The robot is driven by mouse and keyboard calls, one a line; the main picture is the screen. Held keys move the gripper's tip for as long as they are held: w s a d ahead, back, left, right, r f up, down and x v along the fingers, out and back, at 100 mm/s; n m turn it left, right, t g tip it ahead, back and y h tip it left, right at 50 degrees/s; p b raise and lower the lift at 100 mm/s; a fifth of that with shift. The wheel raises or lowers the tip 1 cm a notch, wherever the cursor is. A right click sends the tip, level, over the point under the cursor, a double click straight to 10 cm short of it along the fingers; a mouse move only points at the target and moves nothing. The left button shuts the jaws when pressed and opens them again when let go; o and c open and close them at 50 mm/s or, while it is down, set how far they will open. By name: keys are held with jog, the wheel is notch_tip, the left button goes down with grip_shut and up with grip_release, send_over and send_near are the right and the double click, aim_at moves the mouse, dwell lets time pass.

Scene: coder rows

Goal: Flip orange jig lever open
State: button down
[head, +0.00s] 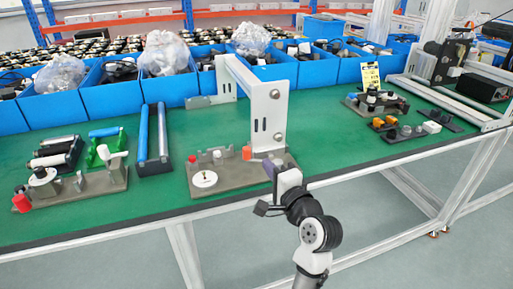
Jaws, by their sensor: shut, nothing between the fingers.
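A grey jig (235,180) with a white upright frame (267,115) sits near the front edge of the green bench. A small orange piece (247,153), which looks like the lever, stands at the base of the frame; its exact position is too small to tell. My gripper (270,167) is at the jig's front right corner, just right of and below the orange piece in the picture. Its fingers look closed and empty. I cannot tell whether it touches the jig. The arm hides part of the bench edge.
Another grey jig (95,187) with a red-orange knob (21,203) stands at left. A blue-railed fixture (153,150) lies between the jigs. Blue bins (110,99) line the back. Small orange parts (385,123) lie at right. Green bench (335,145) right of the frame is clear.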

jog(key=shift+d+f+m, duration=0.4)
jog(key=shift+d+f, duration=0.05)
jog(key=shift+d, duration=0.15)
jog(key=p+x, duration=0.1)
jog(key=x, duration=0.9)
jog(key=shift+f+p, duration=0.1)
jog(key=shift+p, duration=0.25)
jog(key=shift+s+n+g+y, duration=0.5)
jog(key=shift+n+g+y, duration=0.3)
jog(key=shift+n+y, duration=0.3)
jog(key=shift+s+n+g+y, duration=0.4)
jog(key=shift+n+g+y, duration=0.4)
jog(key=shift+y, duration=0.4)
jog(key=n+g+y, duration=0.1)
jog(key=s+n+g+y, duration=0.1)
jog(key=g, duration=0.1)
jog(key=s+n+g+y+p, duration=0.1)
jog(key=n+g, duration=0.1)
jog(key=shift+d+y, duration=0.25)
jog(key=shift+y, duration=0.15)
jog(key=shift+s+d+p, duration=0.3)
jog(key=shift+s+p, duration=0.15)
jog(key=shift+s, duration=0.2)
